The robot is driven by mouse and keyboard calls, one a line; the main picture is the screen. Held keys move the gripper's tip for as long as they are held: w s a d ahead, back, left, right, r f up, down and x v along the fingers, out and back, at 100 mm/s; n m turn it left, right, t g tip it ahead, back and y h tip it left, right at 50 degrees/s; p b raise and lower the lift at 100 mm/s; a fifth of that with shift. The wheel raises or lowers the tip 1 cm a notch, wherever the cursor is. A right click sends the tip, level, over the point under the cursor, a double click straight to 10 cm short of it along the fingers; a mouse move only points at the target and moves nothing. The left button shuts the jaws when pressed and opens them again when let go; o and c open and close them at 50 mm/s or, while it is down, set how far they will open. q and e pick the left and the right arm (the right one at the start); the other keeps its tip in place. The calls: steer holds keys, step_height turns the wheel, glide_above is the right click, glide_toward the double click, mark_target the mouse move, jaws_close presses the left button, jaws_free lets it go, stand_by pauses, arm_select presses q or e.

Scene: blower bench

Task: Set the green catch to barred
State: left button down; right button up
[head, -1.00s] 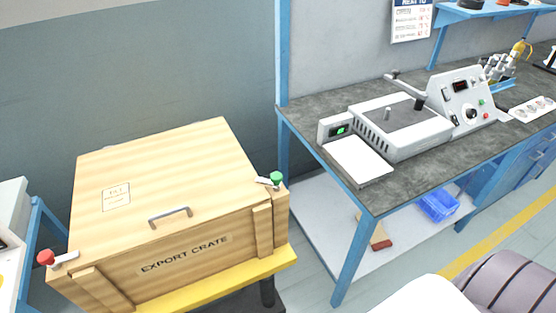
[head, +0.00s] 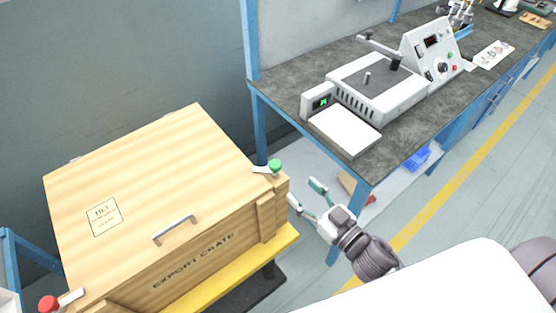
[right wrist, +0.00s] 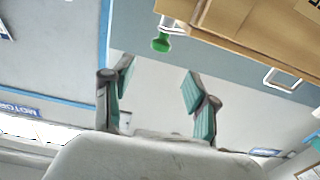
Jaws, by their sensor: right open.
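The green catch (head: 275,166) sits at the right corner of the crate's lid. Its green knob is on a pale metal lever that points left over the lid. In the right wrist view the green knob (right wrist: 161,43) shows at the crate's corner, above and between the fingers. My right gripper (head: 305,190) is open and empty, to the right of the crate and a little below and right of the green catch, apart from it. It also shows open in the right wrist view (right wrist: 158,76). My left gripper is not in view.
The wooden export crate (head: 150,170) stands on a yellow-edged stand (head: 220,277). A red catch (head: 48,303) is at its front left corner, and a metal handle (head: 174,229) is on top. A workbench (head: 290,84) with equipment stands behind right of my gripper.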

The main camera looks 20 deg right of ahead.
mark_target(279, 168)
steer(key=p+x, duration=0.1)
steer(key=x, duration=0.9)
steer(key=shift+w+p, duration=0.1)
steer(key=shift+p, duration=0.25)
steer(key=shift+w+a, duration=0.25)
steer(key=shift+w, duration=0.3)
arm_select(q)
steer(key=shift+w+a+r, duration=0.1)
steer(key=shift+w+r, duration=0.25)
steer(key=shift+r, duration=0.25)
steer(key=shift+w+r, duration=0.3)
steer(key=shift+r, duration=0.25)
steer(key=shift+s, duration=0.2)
arm_select(e)
jaws_close()
